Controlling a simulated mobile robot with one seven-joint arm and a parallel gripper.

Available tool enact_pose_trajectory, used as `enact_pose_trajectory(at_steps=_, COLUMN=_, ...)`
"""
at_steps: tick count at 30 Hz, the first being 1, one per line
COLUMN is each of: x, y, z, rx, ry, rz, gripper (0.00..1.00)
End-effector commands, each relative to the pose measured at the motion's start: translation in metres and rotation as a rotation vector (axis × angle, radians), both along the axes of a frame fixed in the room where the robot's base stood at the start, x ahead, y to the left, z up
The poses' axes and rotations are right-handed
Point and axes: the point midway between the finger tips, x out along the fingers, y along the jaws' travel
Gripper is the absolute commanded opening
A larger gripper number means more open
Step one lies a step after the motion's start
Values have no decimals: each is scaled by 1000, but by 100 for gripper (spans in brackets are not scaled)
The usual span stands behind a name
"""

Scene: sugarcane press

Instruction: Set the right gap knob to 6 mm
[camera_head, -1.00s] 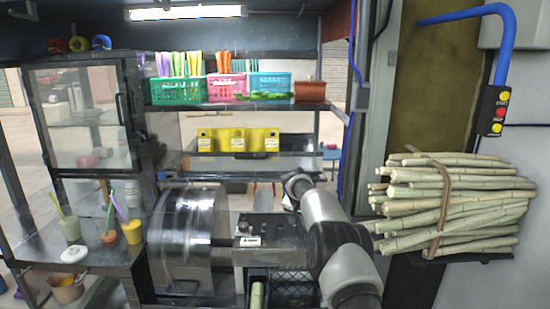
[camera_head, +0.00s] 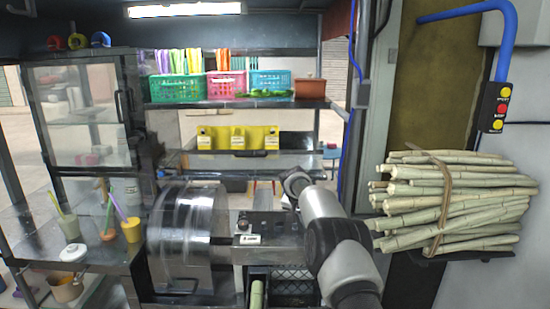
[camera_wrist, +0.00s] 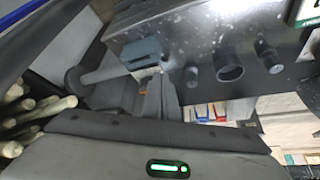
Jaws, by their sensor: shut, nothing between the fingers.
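The press (camera_head: 275,243) stands in the middle of the head view, with small dark fittings on its top and a white label whose marks are too small to read. In the wrist view its grey metal plate (camera_wrist: 200,35) carries several dark round knobs, including a wide one (camera_wrist: 230,68) and one at the right (camera_wrist: 268,55). I cannot tell which is the right gap knob, nor its setting. My gripper (camera_wrist: 158,85) is shut and empty, with its fingertips close to a blue-grey block (camera_wrist: 142,53) at the plate's edge. Contact is unclear. In the head view my arm hides the gripper.
A rod with a disc end (camera_wrist: 75,78) lies left of my fingers. A shiny drum (camera_head: 185,235) stands left of the press. Bundled cane (camera_head: 455,200) fills the right side. A black crate (camera_head: 292,285) sits below the press. Cups stand on the left counter (camera_head: 95,255).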

Motion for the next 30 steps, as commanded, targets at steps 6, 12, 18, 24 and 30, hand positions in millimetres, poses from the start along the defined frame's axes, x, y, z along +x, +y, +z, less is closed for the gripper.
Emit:
enact_pose_trajectory(at_steps=6, x=-1, y=2, z=7, rx=2, ry=-1, rz=1, gripper=0)
enact_pose_trajectory(at_steps=12, x=-1, y=2, z=31, rx=1, ry=-2, rz=1, gripper=0)
enact_pose_trajectory(at_steps=18, x=-1, y=2, z=55, rx=1, ry=-1, rz=2, gripper=0)
enact_pose_trajectory(at_steps=24, x=-1, y=2, z=61, rx=1, ry=1, rz=1, gripper=0)
enact_pose_trajectory(at_steps=30, x=-1, y=1, z=61, rx=2, ry=0, rz=0, gripper=0)
